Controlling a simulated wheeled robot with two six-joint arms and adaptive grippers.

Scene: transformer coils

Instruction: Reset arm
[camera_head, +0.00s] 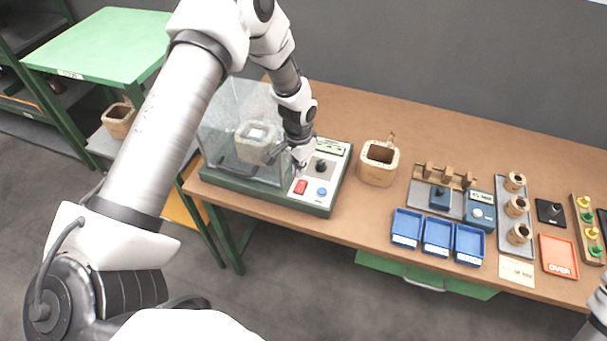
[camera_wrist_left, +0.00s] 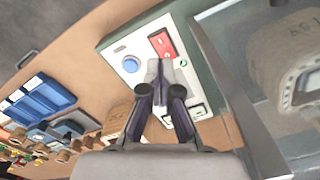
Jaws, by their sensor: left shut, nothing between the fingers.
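My left gripper (camera_head: 297,163) is shut and empty, just above the white control panel (camera_head: 324,192) of the glass-covered tester. It also shows in the left wrist view (camera_wrist_left: 158,72), with its fingertips together over the panel near a red switch (camera_wrist_left: 162,44) and a blue button (camera_wrist_left: 131,64). I cannot tell whether the fingertips touch the panel. Inside the clear cover (camera_head: 222,103) sits a square coil (camera_head: 252,139), partly hidden by my arm. Part of my right arm shows at the lower right edge of the head view, but its gripper is out of view.
A second square coil (camera_head: 379,164) stands right of the tester. Three blue bins (camera_head: 438,238), a blue meter (camera_head: 480,212), a tray of small coils (camera_head: 527,246) and a red tray (camera_head: 559,257) fill the bench's right side. A green table (camera_head: 97,42) stands at the left.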

